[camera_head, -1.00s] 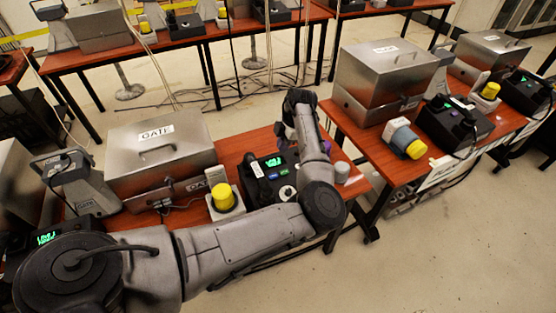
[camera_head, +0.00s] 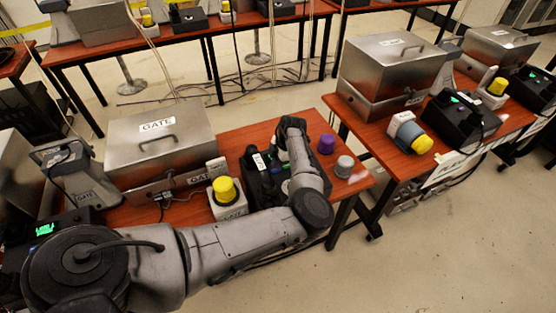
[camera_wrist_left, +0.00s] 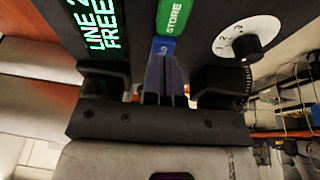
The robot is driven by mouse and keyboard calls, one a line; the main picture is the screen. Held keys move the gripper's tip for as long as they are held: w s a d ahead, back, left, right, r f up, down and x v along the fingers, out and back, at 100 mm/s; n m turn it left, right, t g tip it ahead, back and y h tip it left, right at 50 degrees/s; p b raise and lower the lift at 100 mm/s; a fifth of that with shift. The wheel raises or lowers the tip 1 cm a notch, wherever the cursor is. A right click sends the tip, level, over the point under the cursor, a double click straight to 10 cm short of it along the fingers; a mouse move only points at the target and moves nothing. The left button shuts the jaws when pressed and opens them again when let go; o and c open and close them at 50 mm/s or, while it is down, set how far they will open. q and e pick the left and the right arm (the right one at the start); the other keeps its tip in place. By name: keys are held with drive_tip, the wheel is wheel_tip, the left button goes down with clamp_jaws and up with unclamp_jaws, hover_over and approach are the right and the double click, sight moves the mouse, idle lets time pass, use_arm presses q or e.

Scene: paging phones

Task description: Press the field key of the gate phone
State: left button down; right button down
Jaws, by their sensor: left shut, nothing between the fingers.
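The gate phone (camera_head: 254,180) is a black box on the red-brown table beside the metal GATE case (camera_head: 150,150). My left arm hides much of its top. In the left wrist view its panel shows a green-lettered display (camera_wrist_left: 104,25) with "LINE 2 FREE", a green STORE key (camera_wrist_left: 174,16), a blue key (camera_wrist_left: 163,46) and a white dial with a black knob (camera_wrist_left: 243,42). My left gripper (camera_wrist_left: 164,62) is shut and empty, its tips at the blue key's lower edge. I cannot tell whether they touch it. The blue key's label is unreadable. My right gripper is out of view.
A yellow-topped box (camera_head: 226,193) stands left of the phone. A purple cylinder (camera_head: 326,144) and a grey cylinder (camera_head: 344,166) stand to its right. A second table with a blue-grey and yellow device (camera_head: 410,134) is further right, across a gap.

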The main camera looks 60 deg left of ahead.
sight(286, 167)
use_arm(q)
drive_tip(key=shift+f, duration=0.1)
drive_tip(key=shift+f, duration=0.1)
drive_tip(key=shift+a+f+b, duration=0.2)
drive_tip(key=shift+f+b, duration=0.25)
drive_tip(key=shift+f, duration=0.4)
drive_tip(key=shift+w, duration=0.1)
drive_tip(key=shift+f, duration=0.1)
drive_tip(key=r+p, duration=0.5)
drive_tip(key=shift+d+r, duration=0.25)
drive_tip(key=shift+d, duration=0.05)
drive_tip(key=v, duration=0.9)
drive_tip(key=shift+w+r, duration=0.2)
